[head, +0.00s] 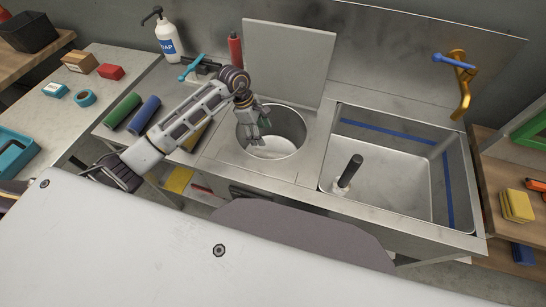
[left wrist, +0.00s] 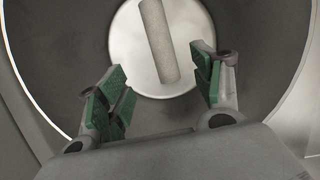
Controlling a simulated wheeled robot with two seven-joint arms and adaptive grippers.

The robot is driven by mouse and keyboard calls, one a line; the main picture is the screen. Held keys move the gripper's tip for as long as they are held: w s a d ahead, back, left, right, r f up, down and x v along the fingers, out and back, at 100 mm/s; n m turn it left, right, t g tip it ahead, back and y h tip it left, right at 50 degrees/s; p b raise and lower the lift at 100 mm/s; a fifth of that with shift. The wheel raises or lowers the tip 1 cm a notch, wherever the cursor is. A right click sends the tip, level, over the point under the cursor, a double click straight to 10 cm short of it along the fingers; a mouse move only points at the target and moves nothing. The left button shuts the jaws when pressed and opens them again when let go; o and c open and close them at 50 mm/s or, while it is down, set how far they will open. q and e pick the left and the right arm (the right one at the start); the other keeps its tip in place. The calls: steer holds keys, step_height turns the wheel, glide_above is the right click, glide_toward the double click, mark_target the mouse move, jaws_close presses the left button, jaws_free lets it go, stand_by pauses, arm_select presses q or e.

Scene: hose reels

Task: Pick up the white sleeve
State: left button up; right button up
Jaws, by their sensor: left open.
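The white sleeve (left wrist: 158,42) shows in the left wrist view as a pale, speckled cylinder. It is over a round white disc (left wrist: 122,45) at the bottom of the round metal well; I cannot tell if it stands or lies. In the head view the well (head: 295,118) is left of the sink, and my left gripper (head: 262,127) reaches down into its opening. The left gripper's green-padded fingers (left wrist: 163,88) are spread apart and empty, with the sleeve's near end beyond and between them. The sleeve cannot be made out in the head view. My right gripper is not in view.
A raised lid panel (head: 290,58) stands behind the well. A rectangular sink (head: 395,185) with a dark upright post (head: 349,172) is to the right. Green (head: 122,109) and blue (head: 145,114) cylinders, a teal clamp (head: 192,68) and a soap bottle (head: 168,40) are to the left.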

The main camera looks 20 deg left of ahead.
mark_target(271, 153)
arm_select(q)
steer(key=shift+x, duration=4.3)
steer(key=shift+d+f, duration=0.15)
steer(key=shift+p+x, duration=0.3)
steer(key=shift+x, duration=2.1)
steer(key=shift+s+d, duration=0.1)
steer(key=c, duration=1.1)
